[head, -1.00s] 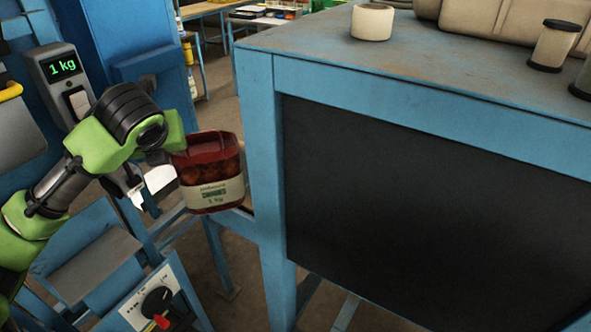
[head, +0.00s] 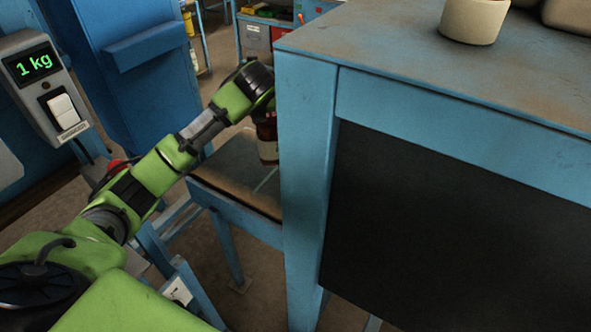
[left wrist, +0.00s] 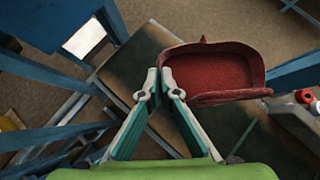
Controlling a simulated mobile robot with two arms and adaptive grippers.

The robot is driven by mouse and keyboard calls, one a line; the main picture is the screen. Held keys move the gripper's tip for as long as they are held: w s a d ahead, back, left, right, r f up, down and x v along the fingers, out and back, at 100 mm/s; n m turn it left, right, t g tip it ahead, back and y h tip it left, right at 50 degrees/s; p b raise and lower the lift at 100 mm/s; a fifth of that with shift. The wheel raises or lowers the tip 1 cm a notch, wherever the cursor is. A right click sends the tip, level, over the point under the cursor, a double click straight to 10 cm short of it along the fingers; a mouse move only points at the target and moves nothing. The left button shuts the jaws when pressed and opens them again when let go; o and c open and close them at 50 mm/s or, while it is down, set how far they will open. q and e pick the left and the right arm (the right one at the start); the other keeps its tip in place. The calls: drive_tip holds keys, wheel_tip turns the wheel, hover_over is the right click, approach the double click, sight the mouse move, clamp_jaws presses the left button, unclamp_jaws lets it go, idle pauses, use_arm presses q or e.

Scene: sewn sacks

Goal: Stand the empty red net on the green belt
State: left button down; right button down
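The red net (left wrist: 215,72) hangs from my left gripper (left wrist: 159,84), whose fingertips are closed on its near-left edge. In the left wrist view I look down into its open top and see a red woven inside with no fruit. In the head view only a strip of the net (head: 267,143) shows, below my wrist and beside the blue bench leg. Beneath it is a low stand with a dark greenish belt surface (left wrist: 252,130), which also shows in the head view (head: 232,168). The net appears held above it; the gap is unclear. My right gripper is out of view.
A tall blue bench (head: 306,150) with a dark panel stands close to the right of my left arm. A cream roll (head: 472,18) sits on its top. A scale display (head: 33,63) reading 1 kg is at the left, beside a blue cabinet (head: 140,80).

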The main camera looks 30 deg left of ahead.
sight(260, 140)
use_arm(q)
drive_tip(key=f, duration=0.3)
drive_tip(key=f+p, duration=0.1)
drive_tip(key=shift+w+f, duration=0.3)
drive_tip(key=shift+f, duration=0.1)
drive_tip(key=shift+w+f+p, duration=0.1)
drive_tip(key=shift+f+p, duration=0.2)
drive_tip(key=shift+f, duration=2.2)
drive_tip(key=c, duration=2.6)
unclamp_jaws()
drive_tip(key=shift+f, duration=0.3)
drive_tip(key=shift+c, duration=0.2)
drive_tip(key=o, duration=0.4)
drive_tip(key=shift+c, duration=0.2)
drive_tip(key=shift+s+r, duration=0.1)
drive_tip(key=shift+s, duration=0.15)
